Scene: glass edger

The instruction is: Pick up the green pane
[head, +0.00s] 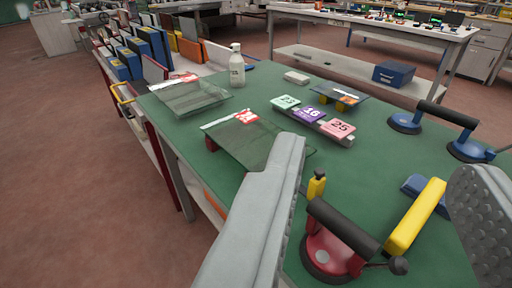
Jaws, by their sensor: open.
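A green-tinted glass pane (240,142) with a red-and-white label lies raised on supports near the left edge of the green table. My gripper's left finger overlaps its near right part in the picture and hides some of it. A second, paler greenish pane (193,100), also labelled, lies farther back at the left. I cannot tell for certain which is the green pane; the nearer looks darker. A small bluish pane (338,93) rests on yellow supports behind. My gripper (383,158) is open, its fingers wide apart, with no pane seen between them.
On the table (390,158) are a red suction lifter (328,255), a blue double suction lifter (405,122), a yellow-handled tool (415,217), a rack of numbered cards (312,116), and a spray bottle (236,68). A slotted rack (205,54) stands behind left.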

